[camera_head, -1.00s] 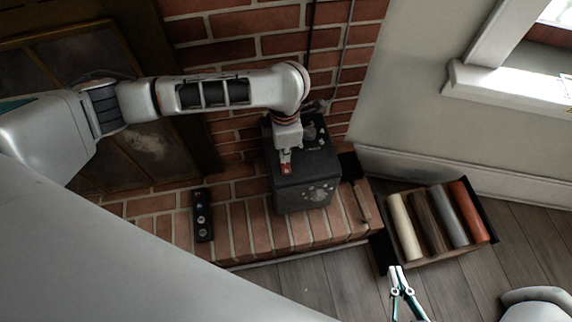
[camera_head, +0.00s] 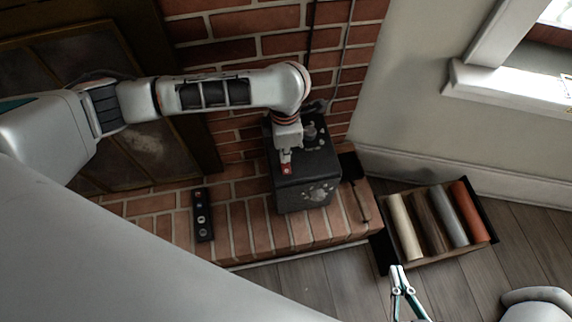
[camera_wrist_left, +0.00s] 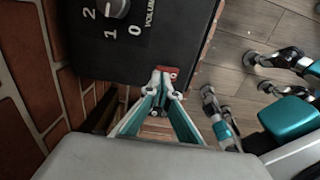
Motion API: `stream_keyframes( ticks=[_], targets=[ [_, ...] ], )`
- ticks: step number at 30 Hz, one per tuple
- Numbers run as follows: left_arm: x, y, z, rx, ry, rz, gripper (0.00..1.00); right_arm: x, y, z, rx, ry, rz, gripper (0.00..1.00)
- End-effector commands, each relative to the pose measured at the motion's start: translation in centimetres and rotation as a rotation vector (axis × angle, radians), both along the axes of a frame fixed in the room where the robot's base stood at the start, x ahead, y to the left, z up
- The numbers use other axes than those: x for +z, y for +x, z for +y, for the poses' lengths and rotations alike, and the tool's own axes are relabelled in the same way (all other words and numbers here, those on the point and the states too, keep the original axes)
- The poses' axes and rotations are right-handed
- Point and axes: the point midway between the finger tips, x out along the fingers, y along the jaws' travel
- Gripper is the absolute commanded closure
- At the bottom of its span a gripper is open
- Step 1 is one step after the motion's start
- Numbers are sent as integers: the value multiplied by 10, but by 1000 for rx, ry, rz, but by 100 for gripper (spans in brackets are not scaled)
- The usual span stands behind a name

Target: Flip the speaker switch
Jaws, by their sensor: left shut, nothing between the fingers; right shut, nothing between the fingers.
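The speaker (camera_head: 305,190) is a dark box standing on the brick hearth under my left arm. Its top shows in the left wrist view (camera_wrist_left: 140,45) with a volume knob (camera_wrist_left: 117,8) and printed numbers. A small red switch (camera_wrist_left: 173,71) sits at the speaker's edge. It also shows in the head view (camera_head: 287,169). My left gripper (camera_wrist_left: 163,80) is shut and empty, with its fingertips right at the red switch; I cannot tell whether they touch it. My right gripper (camera_head: 397,276) is shut and empty, above the wooden floor near the crate.
A dark strip with several round knobs (camera_head: 203,215) lies on the hearth (camera_head: 250,228) left of the speaker. An open crate (camera_head: 428,257) with several coloured rolls stands on the floor to the right. The brick wall (camera_head: 232,50) is close behind the speaker. Bare floor (camera_head: 300,285) lies in front.

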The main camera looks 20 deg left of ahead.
Motion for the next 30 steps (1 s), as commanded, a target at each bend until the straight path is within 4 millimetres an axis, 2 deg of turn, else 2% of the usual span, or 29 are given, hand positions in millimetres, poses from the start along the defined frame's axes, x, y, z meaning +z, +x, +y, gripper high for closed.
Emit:
stream_keyframes(
  ticks=[30],
  targets=[
    [-13, 0, 0, 0, 0, 1, 100, -11, -11, 1, 1, 2, 30, 100]
  ],
)
